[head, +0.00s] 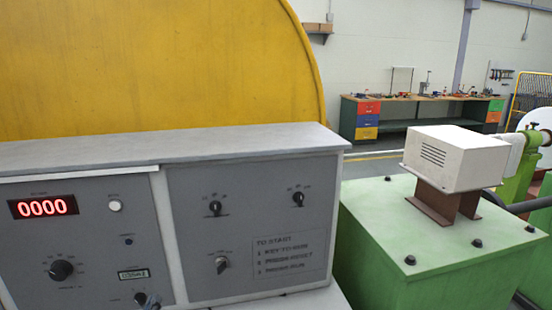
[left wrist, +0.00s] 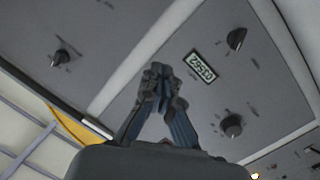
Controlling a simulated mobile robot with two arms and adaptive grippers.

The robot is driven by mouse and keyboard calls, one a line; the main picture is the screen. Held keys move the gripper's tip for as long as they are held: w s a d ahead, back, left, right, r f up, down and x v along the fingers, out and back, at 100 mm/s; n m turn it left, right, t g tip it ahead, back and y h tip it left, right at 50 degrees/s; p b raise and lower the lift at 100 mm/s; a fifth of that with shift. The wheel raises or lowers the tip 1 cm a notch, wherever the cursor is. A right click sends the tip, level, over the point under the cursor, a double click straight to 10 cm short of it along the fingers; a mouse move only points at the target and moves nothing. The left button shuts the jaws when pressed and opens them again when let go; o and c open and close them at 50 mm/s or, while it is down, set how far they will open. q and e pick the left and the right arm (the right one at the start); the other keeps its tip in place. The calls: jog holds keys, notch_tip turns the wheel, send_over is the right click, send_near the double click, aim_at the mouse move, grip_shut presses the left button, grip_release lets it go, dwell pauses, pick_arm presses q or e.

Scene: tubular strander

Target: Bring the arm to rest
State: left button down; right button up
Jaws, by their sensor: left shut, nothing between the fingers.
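The grey control panel (head: 110,240) fills the lower left of the head view. It has a red display (head: 43,207) reading 0000, a large knob (head: 61,270) and a small counter (head: 134,274). My left gripper (left wrist: 163,76) shows in the left wrist view with its fingers together and nothing between them. Behind it are the tilted panel, the counter (left wrist: 202,67) and dark knobs (left wrist: 237,38). I cannot tell whether the fingertips touch the panel. In the head view, a small dark shape at the panel's bottom edge is too unclear to name. My right gripper is in neither view.
A large yellow cover (head: 150,70) stands behind the panel. A green machine base (head: 440,255) with a white box (head: 456,158) on top stands to the right. A workbench (head: 415,112) with coloured drawers is against the far wall, with open floor before it.

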pick_arm(q)
jog(key=s+d+f+m+g, duration=0.1)
jog(key=s+f+g, duration=0.1)
jog(key=s+f, duration=0.1)
jog(key=s+d+f+m+g+h, duration=0.1)
jog(key=s+d+f+m+g, duration=0.1)
jog(key=s+f, duration=0.2)
jog(key=s+d+f+m+g, duration=0.1)
jog(key=s+d+f+g, duration=0.1)
jog(key=s, duration=0.3)
jog(key=shift+s+d+f+m+g, duration=0.15)
jog(key=shift+s+f+g, duration=0.1)
jog(key=shift+f, duration=0.2)
jog(key=shift+s+a+f+m+g, duration=0.15)
jog(key=shift+f+g, duration=0.1)
jog(key=shift+f, duration=0.2)
jog(key=s+d+f+m+g, duration=0.1)
jog(key=s+f+m+g, duration=0.15)
jog(key=s, duration=0.55)
jog(key=s+d+f+m+g, duration=0.15)
jog(key=s+g, duration=0.25)
jog(key=s, duration=0.5)
notch_tip(320, 180, down, 27)
jog(key=g, duration=0.1)
jog(key=s+a+f+g+b, duration=0.1)
jog(key=s+a+f, duration=0.1)
jog(key=s+f, duration=1.5)
jog(key=shift+s+a+f+b, duration=0.15)
jog(key=shift+s+a+b, duration=0.2)
jog(key=shift+s, duration=0.1)
